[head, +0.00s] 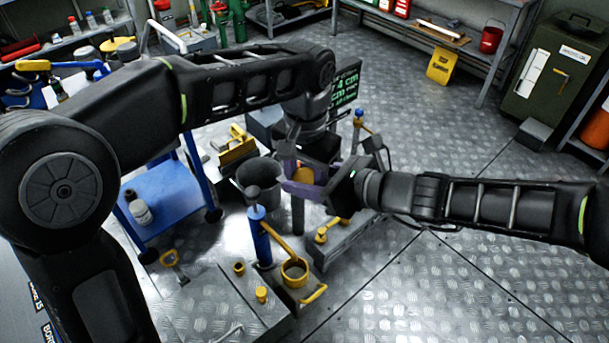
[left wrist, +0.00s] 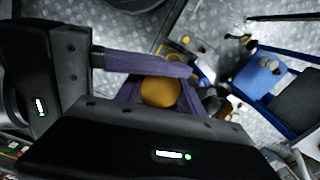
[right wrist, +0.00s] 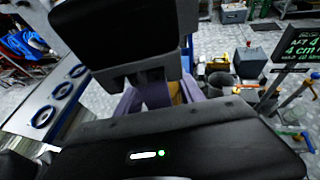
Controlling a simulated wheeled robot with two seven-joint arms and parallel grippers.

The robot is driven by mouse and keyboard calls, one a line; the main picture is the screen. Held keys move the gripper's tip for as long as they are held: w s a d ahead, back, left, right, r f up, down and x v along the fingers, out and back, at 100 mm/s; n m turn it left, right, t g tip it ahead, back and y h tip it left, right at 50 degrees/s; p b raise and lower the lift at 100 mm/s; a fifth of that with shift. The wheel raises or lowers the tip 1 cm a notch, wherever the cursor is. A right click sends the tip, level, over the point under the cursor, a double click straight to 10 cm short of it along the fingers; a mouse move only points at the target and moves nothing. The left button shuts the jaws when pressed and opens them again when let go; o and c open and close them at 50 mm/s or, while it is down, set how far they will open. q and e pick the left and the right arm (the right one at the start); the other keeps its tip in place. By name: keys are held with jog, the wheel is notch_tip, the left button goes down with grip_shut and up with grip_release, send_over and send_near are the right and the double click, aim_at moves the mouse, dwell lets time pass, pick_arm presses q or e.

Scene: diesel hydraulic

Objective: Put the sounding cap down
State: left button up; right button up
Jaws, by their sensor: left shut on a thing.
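A round yellow thing, which looks like the sounding cap (head: 302,174), is up between my two grippers in the head view. It also shows in the left wrist view (left wrist: 160,91), between the purple fingers of my left gripper (left wrist: 158,88), which is shut on it. My right gripper (head: 310,184) comes in from the right and its purple fingers are close beside the cap. In the right wrist view a sliver of yellow (right wrist: 176,93) shows by these fingers. The fingers overlap, so I cannot tell whether the right one is open or touches the cap.
Below stand a grey bucket (head: 258,174), a blue pipe (head: 261,240) with a yellow handle, a yellow ring-shaped cup (head: 295,270) and small yellow fittings (head: 262,294) on metal blocks. A blue cart (head: 168,200) stands left. The floor at right is clear.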

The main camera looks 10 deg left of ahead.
jog(key=c, duration=0.7)
pick_arm(q)
jog(key=o, duration=1.3)
pick_arm(e)
jog(key=shift+c, duration=0.4)
pick_arm(q)
jog(key=shift+o, duration=0.2)
